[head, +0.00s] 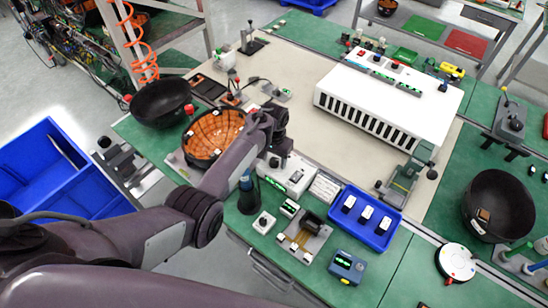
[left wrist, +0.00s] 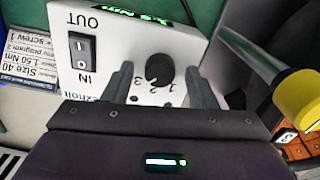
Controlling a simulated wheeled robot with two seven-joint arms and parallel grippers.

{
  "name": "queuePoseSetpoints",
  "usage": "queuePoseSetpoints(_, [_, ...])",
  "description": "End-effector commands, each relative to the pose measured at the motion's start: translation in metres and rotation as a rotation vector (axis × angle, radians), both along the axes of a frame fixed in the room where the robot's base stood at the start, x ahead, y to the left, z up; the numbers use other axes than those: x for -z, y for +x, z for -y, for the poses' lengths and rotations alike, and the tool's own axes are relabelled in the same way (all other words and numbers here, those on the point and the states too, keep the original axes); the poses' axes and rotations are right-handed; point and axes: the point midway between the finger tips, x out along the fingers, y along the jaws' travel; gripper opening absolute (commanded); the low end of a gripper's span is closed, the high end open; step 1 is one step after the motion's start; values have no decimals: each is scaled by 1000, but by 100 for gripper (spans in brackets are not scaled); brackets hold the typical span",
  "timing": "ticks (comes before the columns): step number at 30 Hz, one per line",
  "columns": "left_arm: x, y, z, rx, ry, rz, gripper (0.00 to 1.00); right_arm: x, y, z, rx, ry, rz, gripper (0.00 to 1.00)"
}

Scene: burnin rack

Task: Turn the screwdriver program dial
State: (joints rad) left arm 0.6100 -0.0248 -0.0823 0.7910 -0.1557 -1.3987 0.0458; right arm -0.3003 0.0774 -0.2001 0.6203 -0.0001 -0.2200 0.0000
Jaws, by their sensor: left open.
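The screwdriver controller is a white box (head: 297,183) on the bench's near side. In the left wrist view its face (left wrist: 200,30) appears upside down, with a black IN/OUT rocker switch (left wrist: 82,51) and a lit green display (left wrist: 150,10). The black round program dial (left wrist: 159,69) has printed numbers around it; its exact setting is too small to read. My left gripper (left wrist: 162,88) is open, one finger on each side of the dial, with visible gaps. In the head view my left gripper (head: 279,146) is over the controller and hides part of it. My right gripper is not in view.
A printed label card (head: 325,188) and blue tray (head: 366,217) lie right of the controller. An orange-filled black bowl (head: 190,147) is to the left. In the left wrist view a yellow-ended tool (left wrist: 297,96) is close on the right. A large white slotted box (head: 390,95) stands behind.

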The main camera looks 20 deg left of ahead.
Motion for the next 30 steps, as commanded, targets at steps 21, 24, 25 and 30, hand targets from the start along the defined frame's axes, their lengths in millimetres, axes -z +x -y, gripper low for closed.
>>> queuePoseSetpoints(21, [-77,0,0,0,-1,1,52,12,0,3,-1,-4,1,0])
queuePoseSetpoints(24, [-78,0,0,0,-1,0,52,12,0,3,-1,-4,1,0])
queuePoseSetpoints(25, [-78,0,0,0,-1,0,52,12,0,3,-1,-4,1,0])
queuePoseSetpoints(30, [-78,0,0,0,0,0,52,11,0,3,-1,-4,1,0])
